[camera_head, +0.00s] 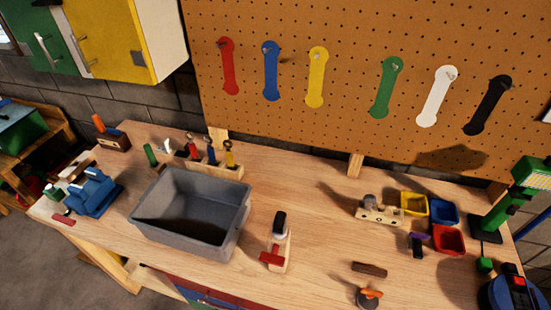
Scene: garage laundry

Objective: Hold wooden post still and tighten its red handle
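A small light wooden post (286,241) stands on the workbench near its front edge, just right of the grey bin, in the head view. It has a dark cap-like piece at its top. A red handle (271,257) sits low on its front left side. How tight the handle is cannot be told from here. Neither my left nor my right gripper is in view, and nothing touches the post.
A grey bin (158,229) stands left of the post. A wooden block with tools (215,172) is behind it. A dark block (369,269) and an orange-handled round item (370,296) lie to the right. The bench (318,220) is clear behind and right of the post.

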